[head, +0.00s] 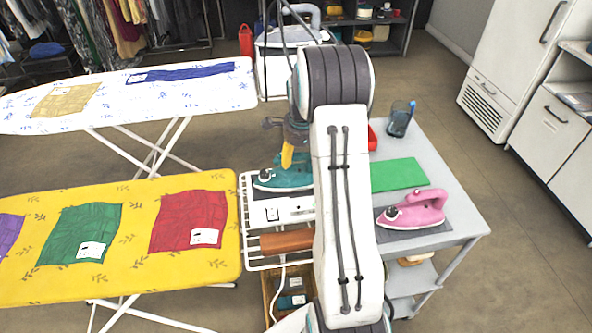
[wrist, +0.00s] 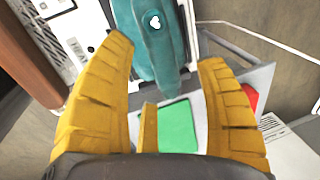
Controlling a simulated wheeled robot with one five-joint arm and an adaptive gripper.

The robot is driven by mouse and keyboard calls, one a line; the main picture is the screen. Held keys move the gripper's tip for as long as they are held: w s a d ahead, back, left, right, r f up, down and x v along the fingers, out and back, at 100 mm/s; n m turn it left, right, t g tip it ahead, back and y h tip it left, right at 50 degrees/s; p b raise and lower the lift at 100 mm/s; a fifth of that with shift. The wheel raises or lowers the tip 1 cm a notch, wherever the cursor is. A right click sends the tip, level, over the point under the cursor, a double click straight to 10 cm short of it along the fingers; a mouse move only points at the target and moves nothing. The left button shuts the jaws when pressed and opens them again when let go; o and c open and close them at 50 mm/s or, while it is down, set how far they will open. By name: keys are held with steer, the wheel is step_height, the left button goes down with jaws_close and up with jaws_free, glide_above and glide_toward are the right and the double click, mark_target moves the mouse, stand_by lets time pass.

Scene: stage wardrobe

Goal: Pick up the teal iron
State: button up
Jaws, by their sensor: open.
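The teal iron (head: 285,176) sits at the far left end of the grey cart's top, by a white wire rack, partly hidden by my arm in the head view. In the wrist view the teal iron (wrist: 150,45) lies ahead of and between my fingers. My gripper (wrist: 168,75) has its yellow fingers spread apart, with nothing between the tips that I can see it touching.
A pink iron (head: 413,209) rests on a dark pad at the cart's right. A white power strip (head: 282,211) and brown wooden piece (head: 286,242) lie before the teal iron. A yellow ironing board (head: 135,200) stands left.

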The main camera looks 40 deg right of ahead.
steer(key=shift+w+f+p, duration=0.15)
steer(key=shift+f+p, duration=0.35)
steer(key=shift+f, duration=0.5)
steer(key=shift+o, duration=0.3)
steer(key=shift+d+r, duration=0.1)
jaws_close()
